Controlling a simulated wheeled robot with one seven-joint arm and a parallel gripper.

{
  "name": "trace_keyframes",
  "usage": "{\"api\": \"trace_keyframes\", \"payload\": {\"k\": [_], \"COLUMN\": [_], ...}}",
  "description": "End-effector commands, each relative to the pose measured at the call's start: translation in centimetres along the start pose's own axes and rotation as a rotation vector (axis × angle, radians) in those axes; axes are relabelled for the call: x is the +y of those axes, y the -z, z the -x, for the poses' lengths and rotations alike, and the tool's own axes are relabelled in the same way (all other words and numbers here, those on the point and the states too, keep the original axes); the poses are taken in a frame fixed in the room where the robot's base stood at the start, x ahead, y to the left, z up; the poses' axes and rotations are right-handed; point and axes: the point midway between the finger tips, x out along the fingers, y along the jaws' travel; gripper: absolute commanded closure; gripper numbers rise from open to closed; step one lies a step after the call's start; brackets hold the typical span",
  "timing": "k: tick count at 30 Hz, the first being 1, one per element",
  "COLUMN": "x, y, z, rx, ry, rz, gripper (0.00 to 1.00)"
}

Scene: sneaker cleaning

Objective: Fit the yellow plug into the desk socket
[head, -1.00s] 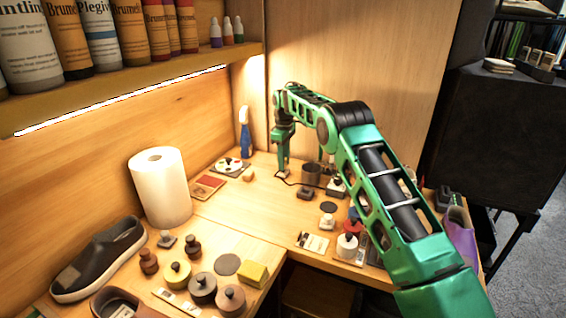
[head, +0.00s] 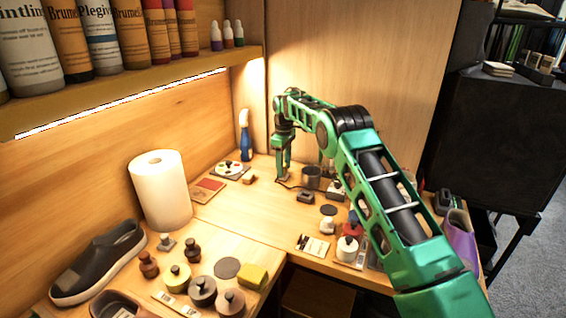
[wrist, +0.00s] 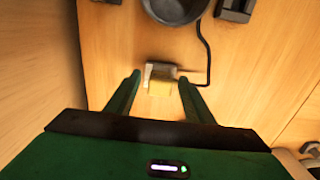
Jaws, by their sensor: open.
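The yellow plug (wrist: 160,88) lies between my gripper's fingertips in the wrist view. A grey and dark part sits against its far side, and a black cord (wrist: 207,50) runs off to the right from there. My gripper (wrist: 160,86) is open, with a gap on each side of the plug. In the head view my gripper (head: 283,175) points down near the back of the desk, and the plug is too small to make out. I cannot clearly tell the desk socket apart, nor whether the plug sits in it.
A dark cup (head: 311,173) and a small black box (head: 305,196) stand right of my gripper. A small tan block (head: 248,179) and a round palette (head: 230,168) are to its left. A blue spray bottle (head: 245,140) stands behind. Bare wood lies in front.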

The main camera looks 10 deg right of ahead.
Motion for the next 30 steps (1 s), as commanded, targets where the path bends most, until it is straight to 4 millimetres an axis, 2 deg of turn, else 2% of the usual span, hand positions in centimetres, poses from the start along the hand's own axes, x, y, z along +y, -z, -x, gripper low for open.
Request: {"api": "trace_keyframes", "payload": {"k": [5,14,22,30], "x": [0.1,0.4,0.6,0.6], "y": [0.1,0.3,0.5,0.5], "z": [2.3,8.2,10.2,10.6], "rx": [0.003,0.003,0.0,-0.001], "ry": [-0.002,-0.001,0.001,0.003], "rz": [0.0,-0.001,-0.001,-0.001], "gripper": [0.52,0.52,0.52,0.52]}}
